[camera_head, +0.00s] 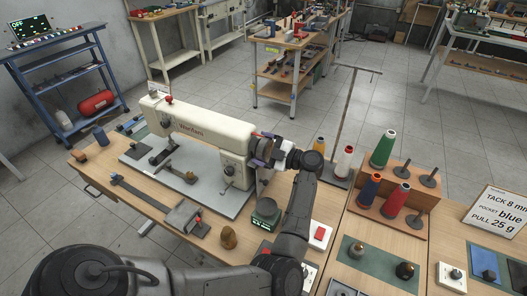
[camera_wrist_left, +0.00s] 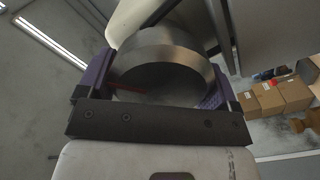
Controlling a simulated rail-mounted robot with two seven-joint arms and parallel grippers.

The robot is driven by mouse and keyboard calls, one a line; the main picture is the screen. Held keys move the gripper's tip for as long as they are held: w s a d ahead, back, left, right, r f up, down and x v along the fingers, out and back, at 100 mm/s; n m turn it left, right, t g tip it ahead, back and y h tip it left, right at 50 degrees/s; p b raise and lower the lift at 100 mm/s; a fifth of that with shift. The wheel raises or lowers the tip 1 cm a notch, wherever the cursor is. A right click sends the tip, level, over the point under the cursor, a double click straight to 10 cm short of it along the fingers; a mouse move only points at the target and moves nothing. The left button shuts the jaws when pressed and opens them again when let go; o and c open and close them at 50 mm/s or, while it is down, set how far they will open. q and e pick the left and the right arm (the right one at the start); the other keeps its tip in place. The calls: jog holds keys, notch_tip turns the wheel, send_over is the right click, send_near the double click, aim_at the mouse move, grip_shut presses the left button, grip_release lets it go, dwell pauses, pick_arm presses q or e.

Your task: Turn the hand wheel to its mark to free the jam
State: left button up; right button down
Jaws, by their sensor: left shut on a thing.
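The hand wheel (camera_wrist_left: 165,62) is a round metal disc in the left wrist view. It sits between the two purple-padded fingers of my left gripper (camera_wrist_left: 158,82). A short red line (camera_wrist_left: 126,90) shows near its left side; whether it lines up with a mark cannot be told. In the head view the wheel is at the right end of the cream sewing machine (camera_head: 205,127), mostly hidden by my left gripper (camera_head: 266,151). My left gripper is shut on the wheel. My right gripper is not in view.
Thread cones, including a green one (camera_head: 383,149), stand on a wooden rack (camera_head: 412,225) at right. A thin metal stand (camera_head: 344,125) rises behind the gripper.

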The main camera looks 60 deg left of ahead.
pick_arm(q)
jog(key=n+b, duration=0.1)
jog(key=n, duration=0.1)
jog(key=n+b, duration=0.1)
jog(key=shift+f+n+b, duration=0.3)
jog(key=shift+n, duration=0.1)
jog(key=n+b, duration=0.3)
jog(key=shift+f, duration=0.1)
jog(key=shift+n+b, duration=1.15)
jog(key=shift+n, duration=0.75)
jog(key=o, duration=0.7)
jog(key=shift+d, duration=0.15)
jog(key=v, duration=1.2)
jog(key=shift+s+p, duration=0.1)
jog(key=shift+p, duration=0.3)
